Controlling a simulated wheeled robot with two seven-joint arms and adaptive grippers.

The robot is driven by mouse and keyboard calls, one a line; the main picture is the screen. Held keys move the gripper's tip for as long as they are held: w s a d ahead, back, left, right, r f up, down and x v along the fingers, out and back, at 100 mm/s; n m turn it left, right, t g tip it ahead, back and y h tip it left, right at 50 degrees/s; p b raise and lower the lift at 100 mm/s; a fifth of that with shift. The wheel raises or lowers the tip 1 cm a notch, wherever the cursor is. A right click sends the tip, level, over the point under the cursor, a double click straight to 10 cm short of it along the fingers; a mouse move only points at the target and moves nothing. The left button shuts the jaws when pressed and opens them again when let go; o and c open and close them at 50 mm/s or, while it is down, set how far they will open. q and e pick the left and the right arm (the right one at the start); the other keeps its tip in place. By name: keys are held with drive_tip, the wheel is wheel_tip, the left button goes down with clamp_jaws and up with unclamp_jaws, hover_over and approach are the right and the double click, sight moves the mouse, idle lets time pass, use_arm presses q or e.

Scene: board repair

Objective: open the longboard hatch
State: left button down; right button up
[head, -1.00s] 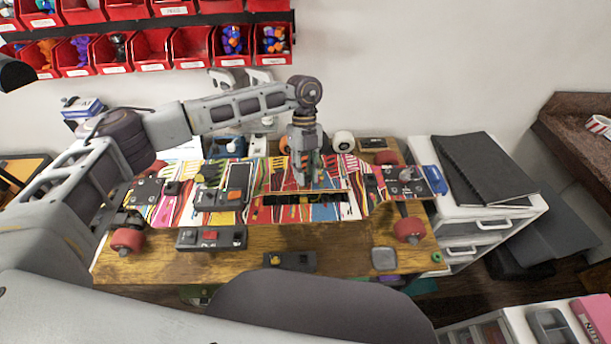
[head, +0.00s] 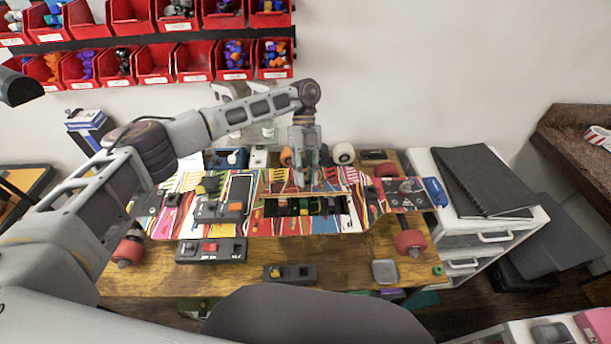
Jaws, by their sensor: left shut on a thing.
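The longboard (head: 375,205) lies across the wooden table with a colourful striped deck and red wheels. Its hatch (head: 275,188) is a striped panel at the middle of the deck, partly hidden behind my left gripper. Below the hatch's near edge is a dark rectangular opening (head: 340,205) with green and orange parts visible inside. My left gripper (head: 304,182) points down at the hatch from above and is shut on it; its fingertips are partly hidden. My right gripper is not in view.
Switch boxes stand on the deck and on the table in front (head: 212,250). A second small box (head: 290,273) and a grey square dish (head: 385,271) lie near the table's front edge. Red bins (head: 155,63) hang on the wall.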

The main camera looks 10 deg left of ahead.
use_arm(q)
drive_tip(key=c, duration=1.2)
unclamp_jaws()
drive_tip(key=shift+o, duration=0.2)
drive_tip(key=v, duration=1.2)
drive_tip(key=shift+c, duration=0.4)
